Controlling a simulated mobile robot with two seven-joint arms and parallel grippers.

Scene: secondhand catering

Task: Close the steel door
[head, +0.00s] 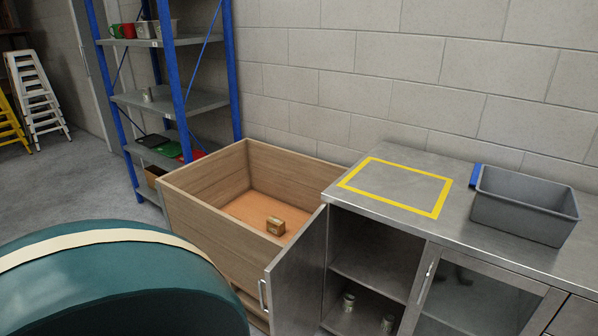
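The steel door (298,275) is the hinged front of a steel cabinet's left compartment (372,265). It stands wide open, swung out towards me and to the left, with its upright bar handle (262,296) near its free edge. The compartment behind it shows a shelf and two small cans, one (348,302) on the left and one (387,324) on the right. The door's lower part runs out of the frame. Neither of my grippers shows in the head view.
A wooden crate (205,215) holding a small box (275,226) stands left of the door, close to it. The countertop bears a yellow-taped rectangle (437,208) and a grey bin (525,208). A blue-post shelf rack (176,85) stands behind. A large rounded teal shape blocks the lower left.

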